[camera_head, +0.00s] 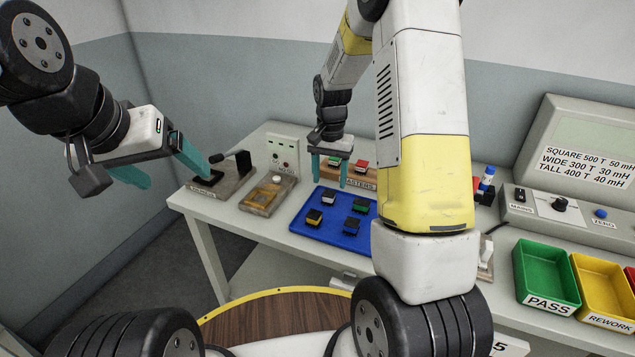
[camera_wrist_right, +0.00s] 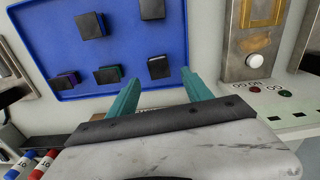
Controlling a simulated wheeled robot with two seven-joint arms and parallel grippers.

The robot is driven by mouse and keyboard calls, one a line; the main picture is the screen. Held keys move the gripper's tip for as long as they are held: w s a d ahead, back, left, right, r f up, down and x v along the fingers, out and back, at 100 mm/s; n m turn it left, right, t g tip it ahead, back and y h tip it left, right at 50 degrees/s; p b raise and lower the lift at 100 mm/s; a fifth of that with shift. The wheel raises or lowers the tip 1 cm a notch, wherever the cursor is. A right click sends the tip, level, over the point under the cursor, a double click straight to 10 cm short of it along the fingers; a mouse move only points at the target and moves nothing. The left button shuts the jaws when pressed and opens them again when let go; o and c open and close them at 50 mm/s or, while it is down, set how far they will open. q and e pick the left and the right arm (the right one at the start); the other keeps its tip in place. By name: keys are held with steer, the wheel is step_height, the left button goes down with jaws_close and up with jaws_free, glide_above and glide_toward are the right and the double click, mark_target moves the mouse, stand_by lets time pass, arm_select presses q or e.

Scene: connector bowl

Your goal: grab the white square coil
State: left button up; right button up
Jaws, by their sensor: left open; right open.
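Several small dark square coils sit on the blue tray (camera_head: 300,228). The one nearest my right gripper (camera_head: 329,174) has a pale edge and looks like the white square coil (camera_head: 328,197); its colour is hard to be sure of. In the right wrist view this coil (camera_wrist_right: 158,67) lies just beyond the gap between the teal fingertips (camera_wrist_right: 160,80). My right gripper is open and empty, above the tray's far edge, apart from the coil. My left gripper (camera_head: 178,180) is open and empty, off the table's left end.
A masters stand (camera_head: 362,183) is behind the tray. A gauge box (camera_head: 282,152) and a fixture (camera_head: 268,194) stand left. Green (camera_head: 545,272) and yellow (camera_head: 603,290) bins are right. My right arm hides the tray's right part.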

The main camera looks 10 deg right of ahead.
mark_target(329, 193)
steer(key=f, duration=0.4)
steer(key=shift+s+a+f, duration=0.1)
steer(key=shift+s+f, duration=0.1)
steer(key=shift+s, duration=0.05)
steer(key=shift+c, duration=0.5)
jaws_close()
